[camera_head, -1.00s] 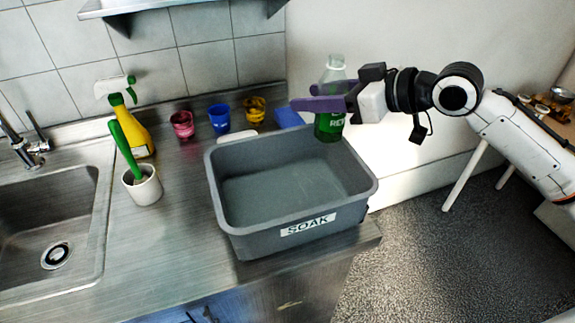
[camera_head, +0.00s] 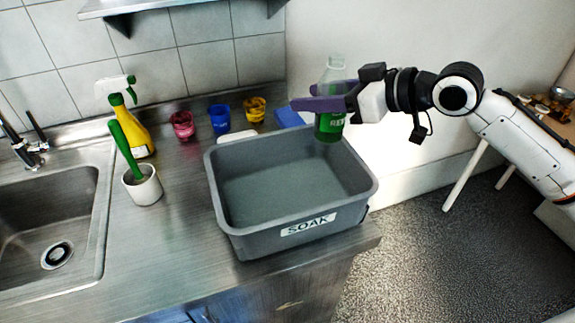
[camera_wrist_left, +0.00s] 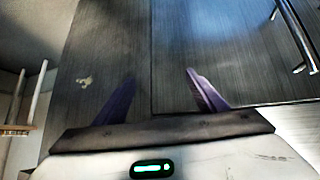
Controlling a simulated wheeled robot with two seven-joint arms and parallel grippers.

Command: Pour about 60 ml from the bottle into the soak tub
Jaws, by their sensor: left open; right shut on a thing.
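The clear bottle (camera_head: 331,128) with green liquid and a green label is upright at the back right of the tub, its lower part overlapping the tub's rim in the head view. My right gripper (camera_head: 322,103) is shut around the bottle's middle, its purple fingers hiding part of it. The grey soak tub (camera_head: 262,241) with a white "SOAK" label (camera_head: 308,224) stands on the counter, and its visible floor looks bare. My left gripper (camera_wrist_left: 160,95) shows only in the left wrist view, open and empty, its purple fingers apart before a cabinet front.
A yellow spray bottle (camera_head: 136,130), a white cup (camera_head: 143,187) with a green-handled brush, and pink (camera_head: 182,125), blue (camera_head: 219,118) and yellow (camera_head: 255,109) cups stand left of and behind the tub. A sink (camera_head: 40,215) is at the left. A wall shelf (camera_head: 140,6) hangs above.

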